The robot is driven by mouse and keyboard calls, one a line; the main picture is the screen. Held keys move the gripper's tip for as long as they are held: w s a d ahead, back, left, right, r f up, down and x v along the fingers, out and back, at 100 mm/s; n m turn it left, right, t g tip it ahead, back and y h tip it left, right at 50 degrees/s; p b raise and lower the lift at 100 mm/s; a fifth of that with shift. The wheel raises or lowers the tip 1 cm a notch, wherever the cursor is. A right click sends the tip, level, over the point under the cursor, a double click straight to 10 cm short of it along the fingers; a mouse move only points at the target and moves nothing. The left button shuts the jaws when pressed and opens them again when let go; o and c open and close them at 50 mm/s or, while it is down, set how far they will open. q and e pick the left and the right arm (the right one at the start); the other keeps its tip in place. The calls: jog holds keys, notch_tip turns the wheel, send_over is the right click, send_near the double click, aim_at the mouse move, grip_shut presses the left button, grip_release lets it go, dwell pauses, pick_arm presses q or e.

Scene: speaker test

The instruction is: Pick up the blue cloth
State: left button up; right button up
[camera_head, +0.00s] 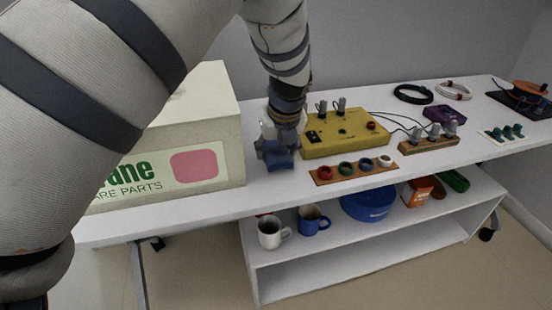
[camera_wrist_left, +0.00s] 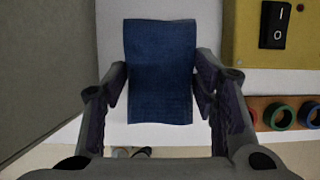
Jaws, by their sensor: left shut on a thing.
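The blue cloth (camera_head: 280,161) is at the front of the white table top, between the cream box and the yellow device. In the left wrist view the cloth (camera_wrist_left: 160,65) is a dark blue rectangle between the two fingers. My left gripper (camera_head: 273,150) comes down from above and is shut on the cloth; its fingers (camera_wrist_left: 161,98) show at both sides of it. The gripper partly hides the cloth in the head view. I cannot tell whether the cloth is clear of the table. My right gripper is not in view.
The cream box (camera_head: 215,125) stands close on the left. The yellow device (camera_head: 345,133) and a strip with coloured rings (camera_head: 355,170) are close on the right. Mugs (camera_head: 270,232) and a blue bowl (camera_head: 367,205) stand on the shelf below. Cables (camera_head: 413,94) lie farther back.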

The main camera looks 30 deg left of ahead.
pick_arm(q)
jog(key=s+d+r+p, duration=0.3)
jog(key=s+d+r, duration=0.6)
jog(key=d+r, duration=0.1)
jog(key=shift+d, duration=0.3)
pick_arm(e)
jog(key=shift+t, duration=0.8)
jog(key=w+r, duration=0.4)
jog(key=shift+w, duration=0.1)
pick_arm(q)
jog(key=shift+c, duration=0.4)
